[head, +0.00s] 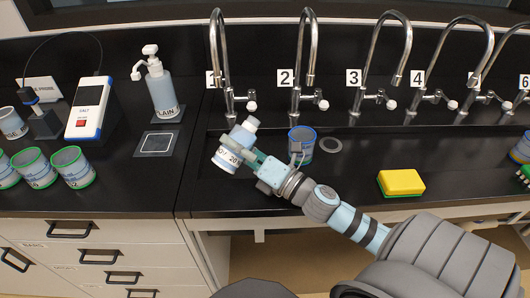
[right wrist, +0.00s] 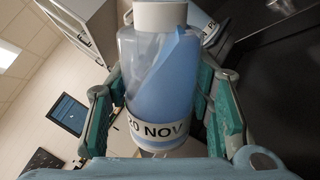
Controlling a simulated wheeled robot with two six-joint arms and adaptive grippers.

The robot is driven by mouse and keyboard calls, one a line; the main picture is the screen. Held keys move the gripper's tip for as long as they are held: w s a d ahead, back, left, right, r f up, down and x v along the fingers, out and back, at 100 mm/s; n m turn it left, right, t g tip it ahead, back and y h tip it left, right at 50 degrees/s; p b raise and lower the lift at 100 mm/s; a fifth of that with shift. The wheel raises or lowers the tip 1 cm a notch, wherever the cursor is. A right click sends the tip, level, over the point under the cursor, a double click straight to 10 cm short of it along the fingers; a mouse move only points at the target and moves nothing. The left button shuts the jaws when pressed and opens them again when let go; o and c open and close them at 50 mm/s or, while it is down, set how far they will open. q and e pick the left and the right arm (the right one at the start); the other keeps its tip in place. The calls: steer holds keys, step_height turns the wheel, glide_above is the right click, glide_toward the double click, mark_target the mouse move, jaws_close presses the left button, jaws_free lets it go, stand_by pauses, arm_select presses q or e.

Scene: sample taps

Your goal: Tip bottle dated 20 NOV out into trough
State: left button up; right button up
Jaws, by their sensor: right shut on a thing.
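My right gripper (head: 250,156) is shut on a translucent bottle (head: 237,144) with a white top and a white label. In the right wrist view, the bottle (right wrist: 160,75) sits between the green finger pads, its label reads "20 NOV", and bluish liquid shows inside. In the head view the bottle is tilted, its top toward the upper right, in front of the tap marked 1. The black trough (head: 365,165) runs below the row of taps. The bottle appears above its left end; its exact height is unclear. My left gripper is not in view.
A yellow sponge (head: 401,182) lies farther right. Several curved taps (head: 305,50) rise behind. A pump bottle (head: 160,88), meter (head: 87,108) and green-rimmed cups (head: 73,167) stand left.

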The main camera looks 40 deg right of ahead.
steer(key=shift+a+r+m+p, duration=0.2)
steer(key=shift+r+m+p, duration=0.35)
steer(key=shift+m, duration=0.45)
steer(key=shift+a+f+m+t+h+b, duration=0.15)
steer(key=shift+m+h+b, duration=0.1)
steer(key=shift+m, duration=0.3)
steer(key=shift+d+f+m+t+h+b, duration=0.15)
steer(key=shift+m+h+b, duration=0.1)
steer(key=shift+m, duration=0.3)
steer(key=shift+b, duration=0.45)
steer(key=shift+d+m+h+b, duration=0.3)
steer(key=shift+d+m+b, duration=0.1)
steer(key=shift+m+b, duration=0.65)
steer(key=shift+f+m+h, duration=0.2)
steer(key=shift+m+h, duration=0.2)
steer(key=shift+m, duration=0.65)
stand_by(0.6)
steer(key=shift+d+r+m+h+p, duration=0.2)
steer(key=shift+r+m+h+p, duration=0.15)
steer(key=shift+r+m, duration=0.45)
stand_by(0.7)
steer(key=shift+w+d+f+m+h, duration=0.1)
steer(key=shift+f+m+h, duration=0.1)
steer(key=shift+m, duration=0.4)
steer(key=shift+d+f+m+h, duration=0.1)
steer(key=shift+f+m+h, duration=0.1)
steer(key=shift+m, duration=0.4)
